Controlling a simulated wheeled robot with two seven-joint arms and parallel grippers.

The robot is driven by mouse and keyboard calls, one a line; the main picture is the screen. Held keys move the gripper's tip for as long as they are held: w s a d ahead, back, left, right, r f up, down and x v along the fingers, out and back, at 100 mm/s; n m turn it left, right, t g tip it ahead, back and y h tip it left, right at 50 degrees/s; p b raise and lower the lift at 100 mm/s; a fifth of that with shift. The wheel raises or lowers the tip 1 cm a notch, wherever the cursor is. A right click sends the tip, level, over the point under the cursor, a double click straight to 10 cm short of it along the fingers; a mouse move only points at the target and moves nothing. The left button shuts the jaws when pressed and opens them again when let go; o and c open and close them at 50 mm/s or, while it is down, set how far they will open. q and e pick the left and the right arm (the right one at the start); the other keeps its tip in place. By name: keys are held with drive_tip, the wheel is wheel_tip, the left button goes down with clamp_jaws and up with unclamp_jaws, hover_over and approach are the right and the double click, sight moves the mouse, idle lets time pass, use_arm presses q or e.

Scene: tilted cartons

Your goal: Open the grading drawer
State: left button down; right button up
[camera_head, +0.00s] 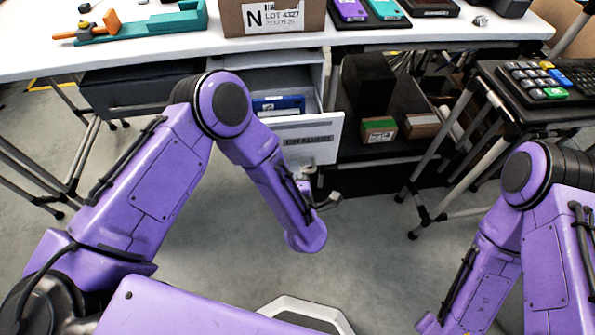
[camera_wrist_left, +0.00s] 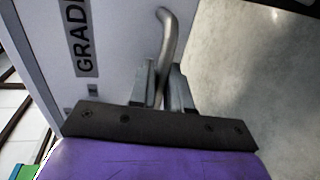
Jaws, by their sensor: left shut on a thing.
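The grading drawer (camera_head: 325,131) is under the white table, its pale front standing out from the cabinet so that its inside shows from above. In the left wrist view its front (camera_wrist_left: 118,45) carries a grey label with the letters "GRADI". A curved metal handle (camera_wrist_left: 168,32) stands out from that front. My left gripper (camera_wrist_left: 162,88) is shut on the handle, with one finger on each side of it. In the head view the left gripper (camera_head: 318,192) is at the drawer front, partly hidden by my forearm. My right arm is at the right, its gripper out of the picture.
A blue item (camera_head: 278,105) lies inside the drawer. Dark shelves with a green-topped box (camera_head: 379,130) stand right of it. The white table (camera_head: 160,45) above holds a carton (camera_head: 270,17) and tools. A side stand with a keypad (camera_head: 538,80) is at the right. Floor before the drawer is clear.

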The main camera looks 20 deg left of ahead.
use_arm(q)
drive_tip(key=shift+s, duration=0.5)
use_arm(e)
drive_tip(key=shift+s+a, duration=0.1)
drive_tip(key=shift+s, duration=0.25)
use_arm(q)
drive_tip(key=c, duration=1.3)
unclamp_jaws()
drive_tip(key=shift+d, duration=0.1)
drive_tip(key=shift+c, duration=0.2)
drive_tip(key=v, duration=1)
drive_tip(key=shift+s, duration=0.2)
use_arm(e)
drive_tip(key=shift+r, duration=0.1)
use_arm(q)
drive_tip(key=shift+d, duration=0.15)
